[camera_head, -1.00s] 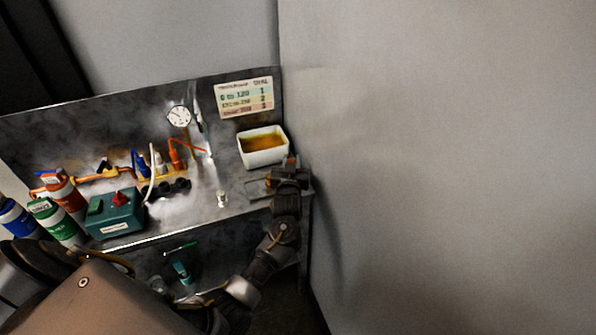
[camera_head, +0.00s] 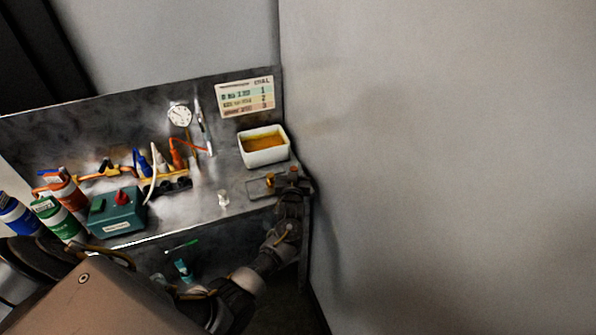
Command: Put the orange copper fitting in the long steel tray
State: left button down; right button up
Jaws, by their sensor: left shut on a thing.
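My left gripper (camera_head: 290,178) is at the right end of the bench, seen from behind and small. It is shut on a small orange piece, which appears to be the orange copper fitting (camera_head: 294,169); its tip shows above the jaws. The long steel tray (camera_head: 256,194) appears as a low grey outline just left of the gripper, its right part hidden by the gripper and arm. A small brass-coloured piece (camera_head: 270,180) shows at the tray, beside the gripper. I cannot tell whether the fitting touches the tray. My right gripper is not in view.
A white tub with amber contents (camera_head: 264,157) stands just behind the gripper. A teal box with a red knob (camera_head: 117,214), several bottles (camera_head: 62,219) and a small pale piece (camera_head: 223,198) are further left. A grey wall (camera_head: 450,170) is close on the right.

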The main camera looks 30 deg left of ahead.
pick_arm(q)
jog(key=shift+s+f+b, duration=0.2)
jog(key=shift+f+b, duration=0.25)
jog(key=shift+f, duration=0.2)
jog(key=c, duration=1.2)
grip_release()
jog(key=shift+d+f, duration=0.1)
jog(key=shift+f, duration=0.1)
jog(key=shift+r+p, duration=0.8)
jog(key=shift+s+d+f+b, duration=0.35)
jog(key=shift+s+f+b, duration=0.05)
jog(key=shift+s+f, duration=0.15)
jog(key=r+b+v, duration=0.1)
jog(key=v, duration=0.9)
jog(key=shift+r, duration=0.2)
jog(key=shift+s, duration=0.1)
